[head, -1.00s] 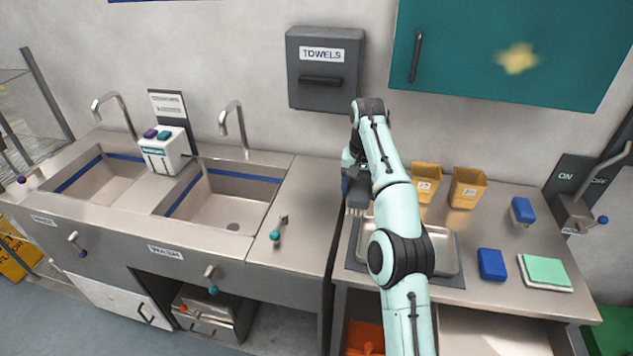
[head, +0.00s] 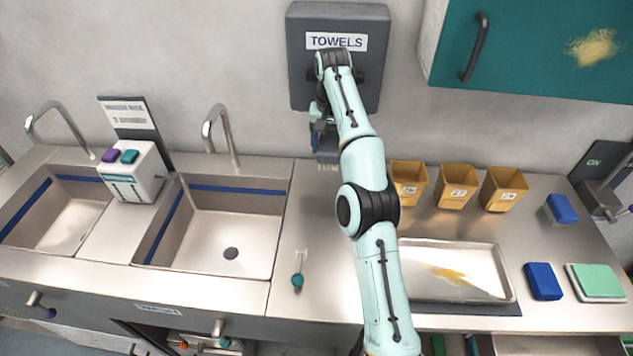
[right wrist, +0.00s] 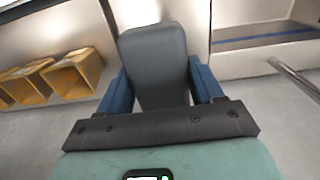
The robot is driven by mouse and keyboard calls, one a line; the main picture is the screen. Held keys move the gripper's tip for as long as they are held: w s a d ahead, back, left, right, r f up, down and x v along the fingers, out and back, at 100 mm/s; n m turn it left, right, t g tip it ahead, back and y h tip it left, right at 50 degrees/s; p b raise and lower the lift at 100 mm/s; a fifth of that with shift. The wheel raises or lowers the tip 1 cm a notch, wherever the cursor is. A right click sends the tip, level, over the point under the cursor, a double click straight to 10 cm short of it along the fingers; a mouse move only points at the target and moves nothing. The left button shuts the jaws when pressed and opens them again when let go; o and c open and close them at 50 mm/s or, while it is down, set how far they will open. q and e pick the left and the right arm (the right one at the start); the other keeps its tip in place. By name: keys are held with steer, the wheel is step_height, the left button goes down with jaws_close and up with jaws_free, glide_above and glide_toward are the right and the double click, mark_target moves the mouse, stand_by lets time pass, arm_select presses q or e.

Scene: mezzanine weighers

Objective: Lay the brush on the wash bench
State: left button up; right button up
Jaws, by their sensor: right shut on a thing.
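My right gripper (head: 322,143) is shut on the brush (head: 328,154), a dark grey block with pale bristles pointing down. In the right wrist view, the blue fingers of the gripper (right wrist: 160,86) clasp both sides of the brush's grey body (right wrist: 154,55). The wash bench (head: 312,235) is the steel counter with two sinks at the left. The brush is over the back of its flat strip, right of the sinks. I cannot tell whether the bristles touch the steel. My left gripper is not in view.
A towel dispenser (head: 299,60) hangs behind my arm. A teal-knobbed lever (head: 297,281) stands on the strip's front. On the right bench are a stained tray (head: 507,287), several tan bins (head: 409,187), blue blocks (head: 542,281) and a green-topped pad (head: 597,280).

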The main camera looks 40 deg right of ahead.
steer(key=shift+s+f, duration=0.1)
steer(key=shift+f, duration=0.25)
step_height(320, 180, down, 19)
steer(key=shift+s+f, duration=0.1)
stand_by(0.3)
steer(key=shift+f, duration=0.1)
steer(key=o, duration=1.1)
